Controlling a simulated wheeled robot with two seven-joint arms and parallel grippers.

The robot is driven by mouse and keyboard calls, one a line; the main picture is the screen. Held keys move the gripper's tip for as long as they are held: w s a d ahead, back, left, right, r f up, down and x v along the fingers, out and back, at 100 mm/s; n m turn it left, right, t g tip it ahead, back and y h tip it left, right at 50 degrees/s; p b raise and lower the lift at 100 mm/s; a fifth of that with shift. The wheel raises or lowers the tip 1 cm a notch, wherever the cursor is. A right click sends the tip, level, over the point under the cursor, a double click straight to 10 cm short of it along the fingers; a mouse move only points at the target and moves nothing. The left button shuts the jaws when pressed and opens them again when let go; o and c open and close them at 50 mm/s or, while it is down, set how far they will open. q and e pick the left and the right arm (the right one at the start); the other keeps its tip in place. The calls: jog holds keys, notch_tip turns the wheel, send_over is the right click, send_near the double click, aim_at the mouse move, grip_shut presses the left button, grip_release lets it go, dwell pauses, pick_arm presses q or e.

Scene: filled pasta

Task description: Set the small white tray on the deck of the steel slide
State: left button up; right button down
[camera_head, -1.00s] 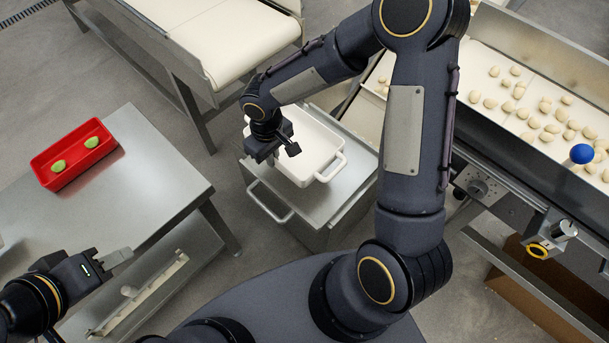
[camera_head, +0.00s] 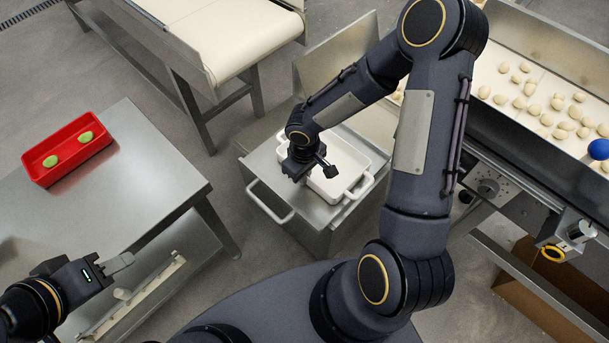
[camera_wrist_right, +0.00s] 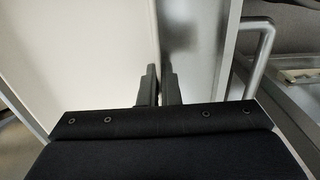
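The small white tray (camera_head: 345,158), with looped handles, is over the deck of the steel slide (camera_head: 262,163). I cannot tell whether its underside touches the deck. My right gripper (camera_head: 312,172) is at the tray's left wall. In the right wrist view its two dark fingers (camera_wrist_right: 160,88) are close together at the tray's edge, with the pale tray (camera_wrist_right: 90,50) on the left and bare steel on the right. It appears shut on that wall. My right arm hides part of the tray. My left gripper (camera_head: 120,263) is far from the tray, at lower left; its finger gap is unclear.
A steel table (camera_head: 130,190) at left carries a red tray (camera_head: 35,170) with two green pieces. A pale conveyor (camera_head: 230,40) stands behind. At right, a belt (camera_head: 510,75) with several pasta pieces and a blue knob (camera_head: 598,149) flanks the slide. The slide's bar handle (camera_head: 268,208) sticks out in front.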

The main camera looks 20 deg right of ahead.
jog(key=shift+f, duration=0.1)
jog(key=c, duration=1.6)
grip_release()
jog(key=shift+c, duration=0.2)
jog(key=shift+r, duration=0.35)
jog(key=s+d+r+m+t+p, duration=0.1)
jog(key=s+r+p, duration=0.1)
jog(key=r, duration=0.5)
jog(key=s+d+r+m+p, duration=0.1)
jog(key=s+d+r, duration=0.1)
jog(key=r, duration=0.6)
jog(key=s+d+r+m+t+p, duration=0.1)
jog(key=s+r+p, duration=0.15)
jog(key=r, duration=0.45)
jog(key=s+a+r+m+t+y, duration=0.2)
jog(key=s+r, duration=0.4)
jog(key=s, duration=0.3)
jog(key=shift+s+a+r+m+t+y+b, duration=0.2)
jog(key=shift+s+m+t+y+b, duration=0.25)
jog(key=shift+t+y, duration=0.4)
